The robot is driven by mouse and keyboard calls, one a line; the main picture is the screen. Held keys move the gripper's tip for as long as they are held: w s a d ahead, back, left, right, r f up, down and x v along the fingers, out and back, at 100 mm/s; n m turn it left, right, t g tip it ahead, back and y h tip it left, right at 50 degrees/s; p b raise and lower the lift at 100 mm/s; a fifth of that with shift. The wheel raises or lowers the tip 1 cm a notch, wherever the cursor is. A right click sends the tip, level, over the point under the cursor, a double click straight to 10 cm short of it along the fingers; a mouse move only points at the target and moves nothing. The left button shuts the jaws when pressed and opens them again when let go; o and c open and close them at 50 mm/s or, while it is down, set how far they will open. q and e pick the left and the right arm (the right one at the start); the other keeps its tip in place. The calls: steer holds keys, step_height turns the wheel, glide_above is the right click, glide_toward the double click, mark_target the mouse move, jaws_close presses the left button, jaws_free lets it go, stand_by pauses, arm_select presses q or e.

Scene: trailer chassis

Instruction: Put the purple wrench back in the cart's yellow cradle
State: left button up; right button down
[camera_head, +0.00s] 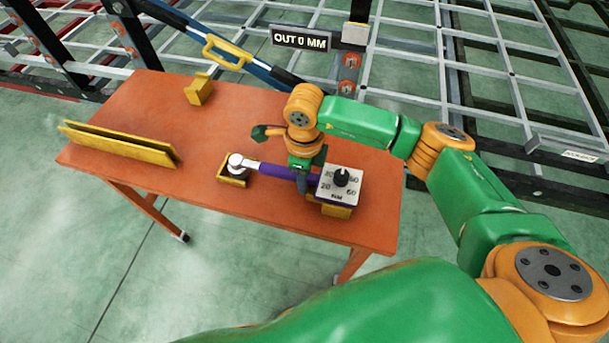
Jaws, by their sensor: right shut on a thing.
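The purple wrench (272,170) lies nearly level across the right part of the orange cart (215,120). Its silver head (238,162) is at the left, over a small yellow cradle block (233,179). A white dial box (341,186) with a black knob is at its right end, above another yellow cradle block (336,211). My right gripper (302,184) points down and is shut on the purple handle, just left of the dial. I cannot tell whether the wrench touches the blocks or hangs just above them. My left gripper is out of view.
A long yellow slotted holder (120,143) stands at the cart's left, and a small yellow bracket (198,90) at its back. Behind the cart are the grey chassis frame, a blue bar with a yellow handle (226,53) and an "OUT 0 MM" sign (301,40). The cart's middle is clear.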

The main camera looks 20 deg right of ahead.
stand_by(0.3)
steer(key=shift+c, duration=0.2)
jaws_free()
steer(key=shift+r, duration=0.1)
steer(key=shift+r+p, duration=2.75)
steer(key=shift+r, duration=1.25)
steer(key=shift+s, duration=0.1)
steer(key=shift+f, duration=0.1)
